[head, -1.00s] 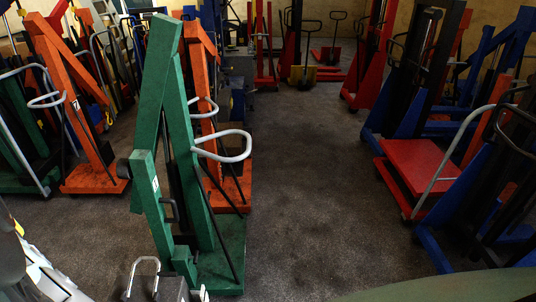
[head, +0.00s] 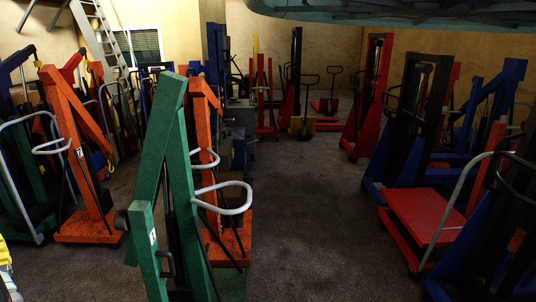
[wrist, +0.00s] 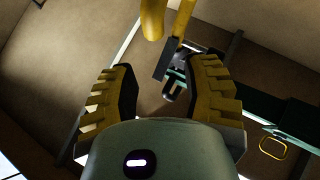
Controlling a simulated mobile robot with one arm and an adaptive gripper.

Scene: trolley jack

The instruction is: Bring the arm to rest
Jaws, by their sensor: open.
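My gripper (wrist: 165,90) shows in the wrist view with its two yellow, ridged fingers spread apart. It is open, and nothing is held between the fingers. Behind the gap are a yellow post (wrist: 184,22) and a dark fitting, both apart from the fingers. The gripper does not show in the head view. There, a green jack (head: 165,180) with a white looped handle stands in front, left of the middle.
Orange jacks (head: 78,160) stand at the left. A red platform trolley (head: 425,215) and blue lifters (head: 400,150) stand at the right. The dark floor (head: 310,210) between them is clear. A ladder (head: 100,35) leans at the back left.

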